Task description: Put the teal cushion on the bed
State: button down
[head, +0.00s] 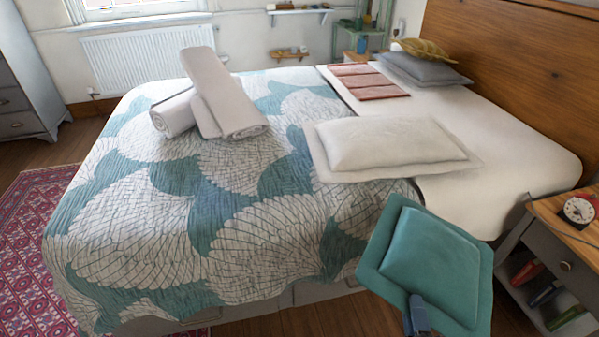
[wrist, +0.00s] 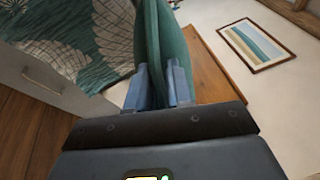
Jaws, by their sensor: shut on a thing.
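The teal cushion (head: 432,260) is held up in the air in front of the bed's near right side, tilted, in the head view. My gripper (head: 418,318) is shut on its lower edge. In the wrist view the teal cushion (wrist: 165,40) rises between my gripper's two blue-grey fingers (wrist: 158,88). The bed (head: 450,200) has a teal and white patterned cover (head: 230,250) over its left part and a white sheet near the headboard. The cushion hides part of the bed's near side.
A white pillow (head: 390,143) lies mid-bed, with rolled white towels (head: 225,105) further left. Grey and gold cushions (head: 425,68) and folded pink cloth (head: 368,82) lie at the far side. A nightstand (head: 550,250) with a clock stands right. The cover's near left part is clear.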

aim_at(197, 187)
jog(key=i+l+u, duration=0.15)
jog(key=u, duration=0.95)
